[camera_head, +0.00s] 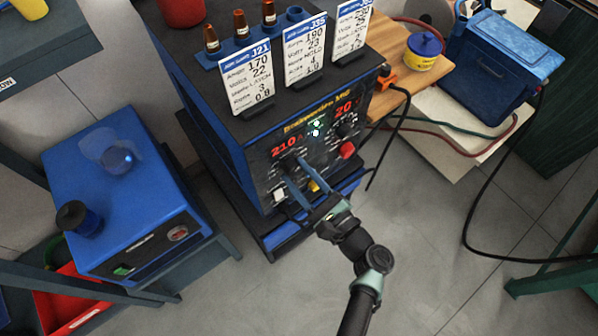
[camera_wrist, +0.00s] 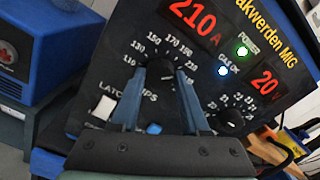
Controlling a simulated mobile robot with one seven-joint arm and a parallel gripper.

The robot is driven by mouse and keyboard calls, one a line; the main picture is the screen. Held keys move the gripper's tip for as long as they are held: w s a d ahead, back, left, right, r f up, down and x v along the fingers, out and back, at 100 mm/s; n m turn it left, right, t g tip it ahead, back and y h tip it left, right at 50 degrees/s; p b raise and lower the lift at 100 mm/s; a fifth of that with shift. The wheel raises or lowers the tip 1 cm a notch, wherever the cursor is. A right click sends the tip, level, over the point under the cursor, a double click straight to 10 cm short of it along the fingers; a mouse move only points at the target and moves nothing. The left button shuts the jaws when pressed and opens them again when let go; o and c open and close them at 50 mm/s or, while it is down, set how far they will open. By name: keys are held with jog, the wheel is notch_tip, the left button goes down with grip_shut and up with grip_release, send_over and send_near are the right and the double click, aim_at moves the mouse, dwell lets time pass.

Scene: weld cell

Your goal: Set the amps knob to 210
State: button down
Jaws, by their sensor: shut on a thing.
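The welder (camera_head: 300,115) stands with its front panel facing me. Its red amps display (camera_head: 286,147) reads 210, and it also reads 210 in the wrist view (camera_wrist: 194,18). My gripper (camera_head: 290,165) reaches the panel just below that display. In the wrist view my gripper (camera_wrist: 163,80) has its two blue fingers on either side of the amps knob (camera_wrist: 160,69), shut on it. The fingers hide much of the knob, and its pointer is not clear. The printed scale around it shows numbers such as 110, 130, 150 and 170.
A second dial (camera_wrist: 230,121) sits right of the amps knob, under a display (camera_wrist: 267,82) reading 20. A white latch switch (camera_wrist: 103,105) is at lower left. Job cards (camera_head: 248,78) stand on the welder. A blue box unit (camera_head: 120,190) stands at left, a wooden shelf (camera_head: 398,75) at right.

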dwell(0.3)
jog(key=shift+c, duration=2)
grip_release()
jog(key=v, duration=1.3)
